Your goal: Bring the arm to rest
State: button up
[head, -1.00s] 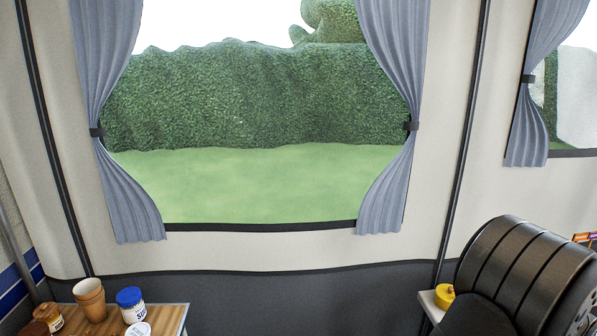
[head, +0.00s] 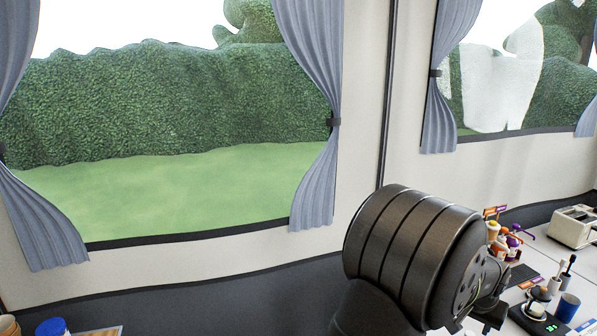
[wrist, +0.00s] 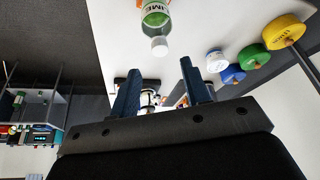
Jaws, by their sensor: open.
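My arm is raised in the lower right of the head view, its dark rounded wrist large in front of the awning wall. My gripper's two fingers are parted in the wrist view (wrist: 160,68), with no object held between them. Beyond the fingers, small items show in the gap, too small to tell apart. In the head view the gripper is mostly hidden behind the wrist.
A white-lidded jar (wrist: 216,61) and blue, green and yellow (wrist: 282,31) round pieces are right. In the head view, a toaster (head: 573,226) and blue cup (head: 567,307) stand right.

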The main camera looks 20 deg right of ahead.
aim_at(470, 334)
jog(key=x, duration=0.8)
jog(key=r, duration=0.5)
jog(key=shift+s, duration=0.4)
jog(key=s+a+r, duration=0.1)
jog(key=s+r, duration=0.5)
jog(key=s, duration=0.5)
jog(key=d+f+m+g, duration=0.25)
jog(key=d+m, duration=0.25)
jog(key=d, duration=0.6)
jog(key=w+d+f, duration=0.2)
jog(key=w+f, duration=0.5)
jog(key=w, duration=0.4)
jog(key=shift+w+f, duration=0.3)
jog(key=shift+w, duration=0.1)
jog(key=shift+t, duration=0.25)
jog(key=s+a+r, duration=0.3)
jog(key=s+r, duration=0.4)
jog(key=s, duration=0.5)
jog(key=shift+w+a+r+n+t, duration=0.15)
jog(key=shift+a+r+n, duration=0.25)
jog(key=shift+a, duration=0.45)
jog(key=shift+a+r+n+t, duration=0.3)
jog(key=shift+a+n, duration=0.15)
jog(key=shift+a, duration=0.4)
jog(key=shift+w+a+r+n+t, duration=0.15)
jog(key=shift+a+r+n, duration=0.25)
jog(key=shift+a, duration=0.45)
